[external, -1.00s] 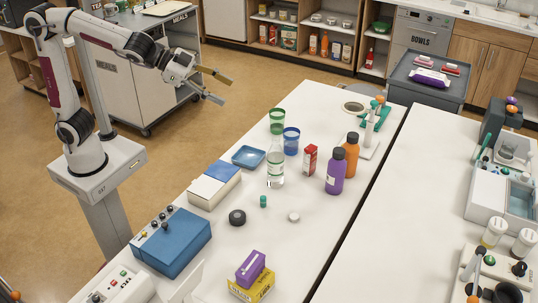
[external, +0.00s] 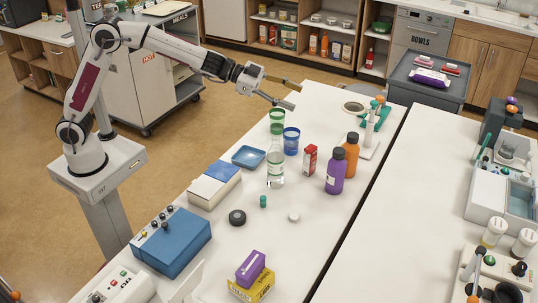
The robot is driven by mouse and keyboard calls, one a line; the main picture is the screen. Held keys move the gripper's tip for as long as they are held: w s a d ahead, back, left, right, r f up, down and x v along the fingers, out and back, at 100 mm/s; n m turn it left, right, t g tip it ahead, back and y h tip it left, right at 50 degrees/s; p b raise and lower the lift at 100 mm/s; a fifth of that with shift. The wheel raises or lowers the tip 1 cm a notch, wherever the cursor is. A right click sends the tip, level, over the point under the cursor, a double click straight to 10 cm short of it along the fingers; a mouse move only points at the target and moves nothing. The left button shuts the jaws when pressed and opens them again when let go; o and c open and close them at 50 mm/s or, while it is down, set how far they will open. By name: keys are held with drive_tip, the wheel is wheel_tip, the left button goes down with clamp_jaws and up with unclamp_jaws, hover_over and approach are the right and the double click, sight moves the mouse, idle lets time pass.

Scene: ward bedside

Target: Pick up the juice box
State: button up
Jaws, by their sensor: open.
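The juice box (external: 310,159) is a small red and white carton standing upright on the white table, between the clear bottle (external: 275,167) and the purple bottle (external: 336,171). My gripper (external: 296,95) is open and empty. In the picture it is above and a little left of the juice box, over the far left edge of the table, apart from everything. The juice box is not hidden by the arm.
A green cup (external: 277,121) and a blue cup (external: 291,141) stand left of the juice box. An orange bottle (external: 351,153) stands right of it. A blue tray (external: 248,157) lies further left. The front middle of the table (external: 300,250) is mostly clear.

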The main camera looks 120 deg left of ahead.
drive_tip(key=h, duration=0.1)
hover_over(306, 149)
drive_tip(key=s+d, duration=0.2)
wheel_tip(306, 149, down, 6)
drive_tip(key=s+a+f+m+h, duration=0.1)
drive_tip(key=s+a+f+h, duration=0.1)
drive_tip(key=f, duration=0.7)
drive_tip(key=s+a+f+m+h, duration=0.1)
drive_tip(key=s+a+f+h, duration=0.1)
drive_tip(key=f, duration=0.7)
drive_tip(key=shift+s+a+f+h, duration=0.15)
drive_tip(key=shift+a+f+h, duration=0.2)
drive_tip(key=shift+a+h, duration=0.3)
drive_tip(key=shift+d, duration=0.1)
drive_tip(key=shift+x, duration=1.35)
drive_tip(key=shift+w+d+f, duration=0.1)
drive_tip(key=shift+w+d, duration=0.1)
drive_tip(key=shift+w, duration=0.55)
drive_tip(key=shift+w+d+f, duration=0.1)
drive_tip(key=shift+w+d, duration=0.1)
drive_tip(key=shift+w, duration=0.6)
drive_tip(key=shift+w+d+f+g, duration=0.1)
drive_tip(key=shift+w+f+g, duration=0.1)
drive_tip(key=shift+w, duration=0.25)
drive_tip(key=shift+w+d+f+g, duration=0.1)
drive_tip(key=shift+w+f, duration=0.1)
drive_tip(key=shift+w, duration=0.3)
